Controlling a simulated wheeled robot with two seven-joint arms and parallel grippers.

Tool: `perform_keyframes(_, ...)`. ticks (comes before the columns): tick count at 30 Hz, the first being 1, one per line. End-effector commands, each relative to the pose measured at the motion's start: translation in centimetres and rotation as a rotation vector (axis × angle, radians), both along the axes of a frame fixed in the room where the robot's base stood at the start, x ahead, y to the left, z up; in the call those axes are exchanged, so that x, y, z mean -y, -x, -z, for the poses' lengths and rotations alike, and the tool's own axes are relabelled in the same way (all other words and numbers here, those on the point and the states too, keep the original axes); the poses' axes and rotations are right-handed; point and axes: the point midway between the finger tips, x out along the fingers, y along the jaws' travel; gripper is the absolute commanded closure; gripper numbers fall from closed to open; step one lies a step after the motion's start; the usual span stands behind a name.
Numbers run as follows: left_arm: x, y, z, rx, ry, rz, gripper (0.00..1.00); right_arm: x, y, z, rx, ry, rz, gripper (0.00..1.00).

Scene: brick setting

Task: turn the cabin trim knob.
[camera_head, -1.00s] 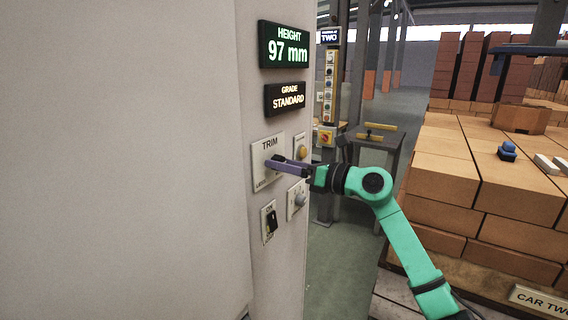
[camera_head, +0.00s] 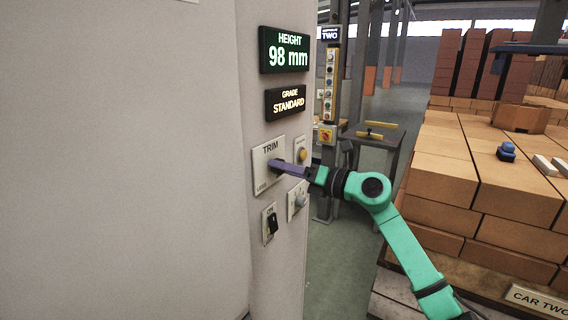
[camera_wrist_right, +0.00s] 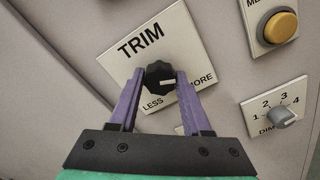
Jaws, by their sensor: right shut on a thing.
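The trim knob (camera_wrist_right: 159,76) is a black knob with a pale pointer mark, on a white plate (camera_wrist_right: 190,38) lettered TRIM, LESS and MORE. In the right wrist view the two purple fingers of my right gripper (camera_wrist_right: 157,84) are shut on the knob, one on each side. In the head view my right gripper (camera_head: 277,164) reaches the TRIM plate (camera_head: 262,176) from the right and hides most of the knob. The height display (camera_head: 285,50) above reads 98 mm. My left gripper is not in view.
A grade display (camera_head: 286,102) reads STANDARD. A yellow button (camera_wrist_right: 281,27) and a small numbered dial (camera_wrist_right: 281,115) sit right of the trim plate. An ON switch (camera_head: 271,223) is below it. Stacked bricks (camera_head: 480,180) stand at the right.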

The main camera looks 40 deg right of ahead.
Motion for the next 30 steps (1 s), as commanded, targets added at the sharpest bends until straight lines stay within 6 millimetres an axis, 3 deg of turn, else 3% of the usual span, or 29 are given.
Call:
perform_keyframes(18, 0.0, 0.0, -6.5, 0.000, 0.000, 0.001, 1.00, 0.0, 0.0, -0.3, -0.157, -0.506, 0.001, 1.00)
perform_keyframes(30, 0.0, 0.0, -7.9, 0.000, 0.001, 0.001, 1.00, 0.0, 0.0, 0.1, -0.193, -0.632, 0.000, 1.00)
